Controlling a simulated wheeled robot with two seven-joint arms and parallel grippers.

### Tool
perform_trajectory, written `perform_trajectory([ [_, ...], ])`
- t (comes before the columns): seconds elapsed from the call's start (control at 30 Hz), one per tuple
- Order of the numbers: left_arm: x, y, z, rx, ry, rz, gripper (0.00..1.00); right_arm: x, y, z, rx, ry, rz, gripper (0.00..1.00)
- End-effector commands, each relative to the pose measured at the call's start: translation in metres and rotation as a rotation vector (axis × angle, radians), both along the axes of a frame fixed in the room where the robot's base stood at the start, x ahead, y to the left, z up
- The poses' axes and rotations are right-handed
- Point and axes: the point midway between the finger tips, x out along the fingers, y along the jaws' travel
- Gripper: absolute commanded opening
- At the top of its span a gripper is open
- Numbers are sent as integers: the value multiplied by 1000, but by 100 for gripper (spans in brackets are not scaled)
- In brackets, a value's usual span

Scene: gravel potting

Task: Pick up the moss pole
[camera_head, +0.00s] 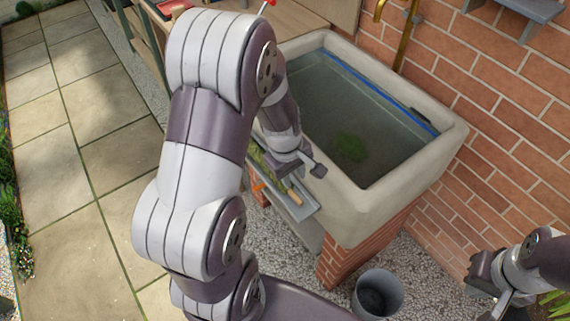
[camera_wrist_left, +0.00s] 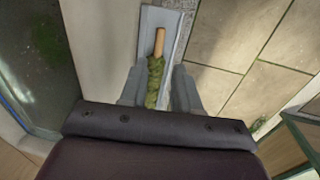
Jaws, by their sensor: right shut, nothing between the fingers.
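The moss pole, a green mossy rod with a bare wooden end, lies in a narrow grey tray (camera_head: 301,211) along the near side of the stone sink. In the left wrist view the pole's wooden end (camera_wrist_left: 159,42) points away, and its mossy part (camera_wrist_left: 155,80) lies between the fingers of my left gripper (camera_wrist_left: 158,78). That gripper is open, with a narrow gap beside the pole. In the head view my left gripper (camera_head: 300,170) is just above the tray, and my arm hides part of the pole. My right gripper (camera_head: 484,288) is shut and empty at the lower right.
The stone sink (camera_head: 447,150) holds water with a green clump (camera_head: 349,147) in it. A grey bucket (camera_head: 392,283) stands on the gravel below. A brick wall (camera_head: 500,100) bounds the right; open paving (camera_head: 105,165) lies left.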

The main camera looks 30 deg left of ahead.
Motion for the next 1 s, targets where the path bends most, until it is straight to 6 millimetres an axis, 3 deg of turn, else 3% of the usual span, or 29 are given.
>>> perform_trajectory([
  [0.2,6,-3,-51,-2,5,12,31,0,0,-20,0,1,0,0],
  [0.47,11,-5,-79,-1,1,9,31,0,0,-30,0,1,0,0],
  [0.7,18,-7,-122,-1,4,9,31,0,0,-50,0,1,0,0],
  [0.93,19,-7,-123,-1,1,8,31,0,0,-48,0,1,0,0],
  [0.97,19,-7,-123,-1,1,8,25,0,0,-48,0,1,0,0],
  [1.0,19,-7,-123,-1,1,8,12,0,0,-48,0,1,0,0],
])
